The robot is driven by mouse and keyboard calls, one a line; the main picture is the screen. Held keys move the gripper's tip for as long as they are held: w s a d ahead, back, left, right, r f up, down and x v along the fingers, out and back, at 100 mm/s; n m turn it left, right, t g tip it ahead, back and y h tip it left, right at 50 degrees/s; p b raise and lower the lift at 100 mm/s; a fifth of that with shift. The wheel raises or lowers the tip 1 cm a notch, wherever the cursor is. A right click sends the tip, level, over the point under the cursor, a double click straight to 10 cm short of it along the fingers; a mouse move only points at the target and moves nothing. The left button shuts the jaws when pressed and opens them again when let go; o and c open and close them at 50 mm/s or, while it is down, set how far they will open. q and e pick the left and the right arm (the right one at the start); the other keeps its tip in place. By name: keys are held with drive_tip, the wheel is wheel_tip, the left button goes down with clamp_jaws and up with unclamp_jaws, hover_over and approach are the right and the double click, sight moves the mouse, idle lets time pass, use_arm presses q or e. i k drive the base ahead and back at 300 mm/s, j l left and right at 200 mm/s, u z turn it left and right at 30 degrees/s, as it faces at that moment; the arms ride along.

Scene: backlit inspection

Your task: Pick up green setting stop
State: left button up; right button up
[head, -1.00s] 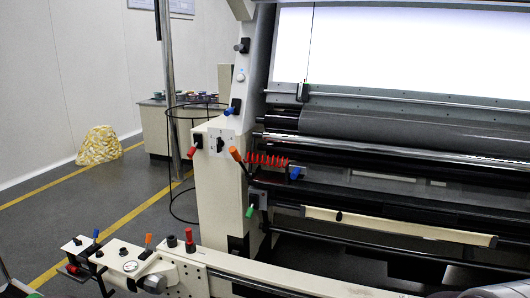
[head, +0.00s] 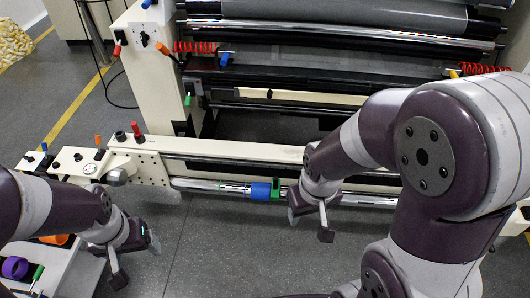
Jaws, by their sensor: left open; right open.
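A green block (head: 276,189), which looks like the green setting stop, sits on a chrome bar (head: 215,186) low on the machine, right beside a blue collar (head: 260,191). My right gripper (head: 309,223) is just right of the green block and apart from it in the picture, open with nothing between its fingers. My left gripper (head: 136,262) is open and empty over the floor at the lower left. Other green parts are a small handle (head: 187,100) on the machine's side post and a green-handled piece (head: 38,272) at the lower left.
A cream beam (head: 230,150) runs above the chrome bar. A pale surface (head: 75,270) at the lower left holds a purple ring (head: 15,267) and an orange ring (head: 55,239). Grey floor (head: 220,250) is clear between my grippers.

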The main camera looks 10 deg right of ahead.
sight(274, 194)
drive_tip(key=i+l, duration=0.2)
drive_tip(key=l, duration=0.2)
drive_tip(key=i+l, duration=0.25)
drive_tip(key=l, duration=0.15)
drive_tip(key=i+l, duration=0.2)
drive_tip(key=l, duration=0.2)
drive_tip(key=i+l, duration=0.25)
drive_tip(key=l, duration=0.15)
drive_tip(key=i+l, duration=0.2)
drive_tip(key=l, duration=0.15)
drive_tip(key=i+l+u, duration=0.1)
drive_tip(key=i+l, duration=0.15)
drive_tip(key=l, duration=0.15)
